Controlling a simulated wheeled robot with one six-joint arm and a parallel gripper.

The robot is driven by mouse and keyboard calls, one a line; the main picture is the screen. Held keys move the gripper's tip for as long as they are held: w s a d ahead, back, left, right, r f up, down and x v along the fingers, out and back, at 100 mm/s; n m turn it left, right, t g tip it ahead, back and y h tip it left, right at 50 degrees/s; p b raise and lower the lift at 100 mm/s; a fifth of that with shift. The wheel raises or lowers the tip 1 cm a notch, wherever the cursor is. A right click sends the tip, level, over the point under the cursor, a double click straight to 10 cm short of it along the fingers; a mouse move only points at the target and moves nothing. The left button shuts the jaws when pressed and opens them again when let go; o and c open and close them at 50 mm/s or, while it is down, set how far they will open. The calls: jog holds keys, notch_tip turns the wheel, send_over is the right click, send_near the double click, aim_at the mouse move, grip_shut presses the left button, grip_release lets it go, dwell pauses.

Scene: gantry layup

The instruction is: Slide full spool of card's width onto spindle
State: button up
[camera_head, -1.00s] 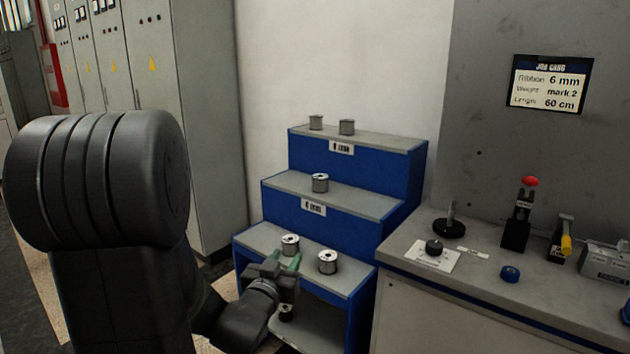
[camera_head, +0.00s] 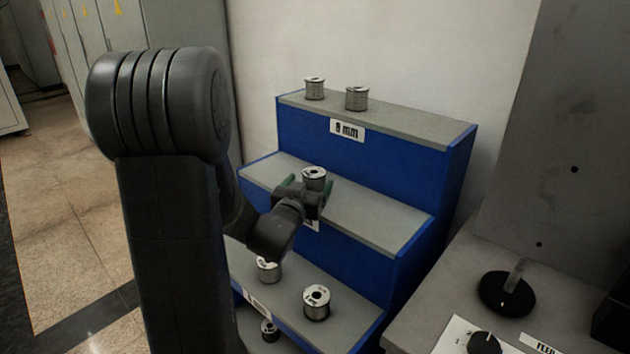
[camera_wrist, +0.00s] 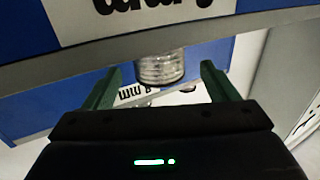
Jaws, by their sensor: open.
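A silver spool (camera_head: 314,176) stands alone on the middle step of the blue rack. My gripper (camera_head: 307,184) is open, with its green fingers on either side of this spool. In the wrist view the spool (camera_wrist: 161,70) shows between the open fingers; no contact can be seen. The middle step's label is mostly hidden by my gripper. A black round base with a short upright rod, seemingly the spindle (camera_head: 510,285), stands on the bench at right. The job card is out of view now; earlier it read 6 mm ribbon.
The stepped rack (camera_head: 370,165) has two spools on top, one at left (camera_head: 315,88) and one at right (camera_head: 357,98). The top label (camera_head: 347,131) reads mm, its digit unclear. Lower spools (camera_head: 317,302) stand below. A black knob (camera_head: 484,343) sits on the bench.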

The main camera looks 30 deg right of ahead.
aim_at(317, 169)
jog(key=shift+r+x, duration=0.15)
jog(key=shift+x, duration=1.4)
jog(key=shift+r+x, duration=0.15)
jog(key=shift+x, duration=1.35)
jog(key=shift+c, duration=0.4)
jog(key=shift+r, duration=0.1)
jog(key=c, duration=1.3)
